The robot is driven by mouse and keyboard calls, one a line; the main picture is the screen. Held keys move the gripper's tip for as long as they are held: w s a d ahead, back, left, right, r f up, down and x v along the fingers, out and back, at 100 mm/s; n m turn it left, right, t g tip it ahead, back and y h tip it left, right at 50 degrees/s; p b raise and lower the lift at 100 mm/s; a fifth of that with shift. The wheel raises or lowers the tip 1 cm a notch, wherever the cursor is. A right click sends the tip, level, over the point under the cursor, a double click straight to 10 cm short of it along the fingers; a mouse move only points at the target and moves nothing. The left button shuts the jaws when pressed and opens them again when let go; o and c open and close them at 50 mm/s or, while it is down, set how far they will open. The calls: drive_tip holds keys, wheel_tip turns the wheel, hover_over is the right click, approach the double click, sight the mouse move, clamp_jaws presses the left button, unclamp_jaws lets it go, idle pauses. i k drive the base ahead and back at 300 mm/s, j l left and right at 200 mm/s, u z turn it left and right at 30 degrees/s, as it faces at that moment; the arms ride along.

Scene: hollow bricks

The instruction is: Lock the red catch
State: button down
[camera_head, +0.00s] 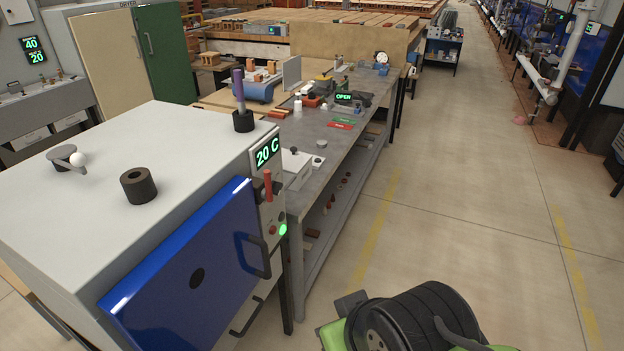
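The red catch (267,184) is a small upright red lever on the front panel of a light grey oven, just right of the oven's blue door (188,275). Its handle points up, and a darker red-brown piece sits beside it. The door is down against or very near the oven front; I cannot tell whether it is fully shut. It has a dark handle (252,257) near its right edge. Black and green parts of my arm show at the bottom right, apart from the oven. My gripper's fingers are not in view.
A display reads 20 C. A cluttered grey workbench (335,135) adjoins the oven. The floor to the right is clear.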

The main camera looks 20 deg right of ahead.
sight(266, 192)
drive_tip(key=i+l+u, duration=0.1)
drive_tip(key=i+l, duration=0.15)
drive_tip(key=i, duration=0.25)
drive_tip(key=i+l+u, duration=0.1)
drive_tip(key=i+l, duration=0.25)
drive_tip(key=i, duration=0.1)
